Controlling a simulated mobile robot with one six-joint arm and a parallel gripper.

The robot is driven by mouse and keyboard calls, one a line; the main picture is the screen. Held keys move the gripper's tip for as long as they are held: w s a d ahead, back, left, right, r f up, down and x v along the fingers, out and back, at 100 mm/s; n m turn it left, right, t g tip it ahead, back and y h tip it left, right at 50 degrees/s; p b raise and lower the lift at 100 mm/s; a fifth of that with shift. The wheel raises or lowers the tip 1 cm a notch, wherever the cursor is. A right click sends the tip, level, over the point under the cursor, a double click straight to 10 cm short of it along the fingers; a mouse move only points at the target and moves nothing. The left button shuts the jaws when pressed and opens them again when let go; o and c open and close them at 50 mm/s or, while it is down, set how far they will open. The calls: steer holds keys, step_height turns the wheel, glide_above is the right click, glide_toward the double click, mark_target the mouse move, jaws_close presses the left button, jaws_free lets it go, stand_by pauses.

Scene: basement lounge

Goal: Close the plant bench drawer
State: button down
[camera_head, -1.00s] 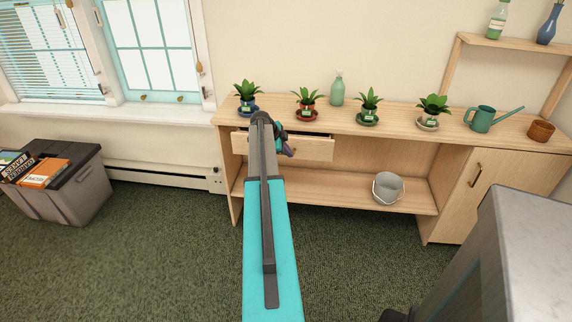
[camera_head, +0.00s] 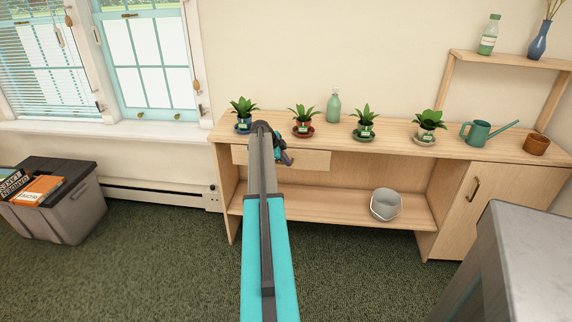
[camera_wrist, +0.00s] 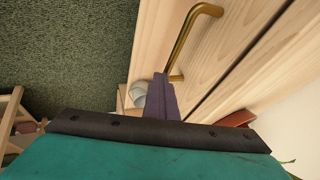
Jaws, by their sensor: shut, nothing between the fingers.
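The plant bench (camera_head: 400,140) stands against the wall. Its drawer front (camera_head: 312,160) is under the left part of the top and looks flush or nearly so; my arm hides part of it. In the wrist view the drawer front (camera_wrist: 225,55) carries a brass handle (camera_wrist: 193,32), with a narrow dark gap along the front's edge. My gripper (camera_head: 288,158) is shut and empty at the drawer front. Its purple fingers (camera_wrist: 161,90) also show in the wrist view, with their tips close beside the handle's foot. I cannot tell whether they touch.
Several potted plants, a green bottle (camera_head: 333,106), a watering can (camera_head: 478,133) and a terracotta pot (camera_head: 536,145) stand on the top. A grey bucket (camera_head: 386,205) sits on the lower shelf. A grey bin (camera_head: 70,212) is at left. The carpet (camera_head: 180,260) before the bench is clear.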

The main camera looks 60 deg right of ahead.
steer(key=shift+d, duration=0.1)
steer(key=a+r+b, duration=0.1)
steer(key=a+r, duration=0.8)
steer(key=shift+w, duration=0.45)
steer(key=shift+w+a+r, duration=0.1)
stand_by(0.5)
